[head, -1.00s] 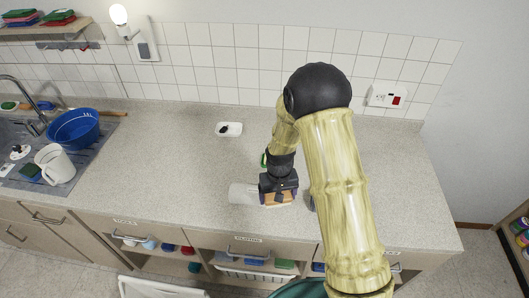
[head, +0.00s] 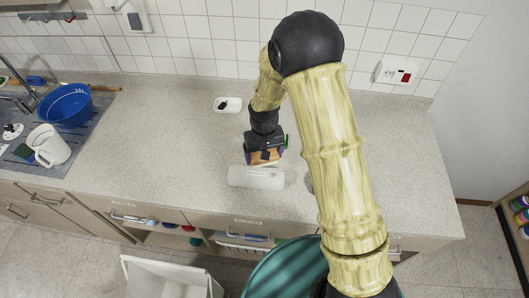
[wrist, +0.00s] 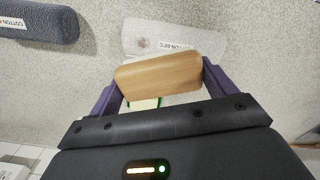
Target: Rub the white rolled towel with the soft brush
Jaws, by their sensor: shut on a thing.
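The white rolled towel (head: 257,178) lies on the counter near its front edge, with its long side running left to right. It also shows in the wrist view (wrist: 176,38), with a printed label. My gripper (head: 264,157) is just behind the towel, pointing down, and is shut on the soft brush (wrist: 165,79). The brush's wooden back faces the wrist camera and also shows in the head view (head: 265,157).
A dark grey labelled roll (wrist: 38,20) lies on the counter (head: 170,130). A white dish (head: 228,105) sits farther back. A white bin (head: 165,278) stands below the front edge.

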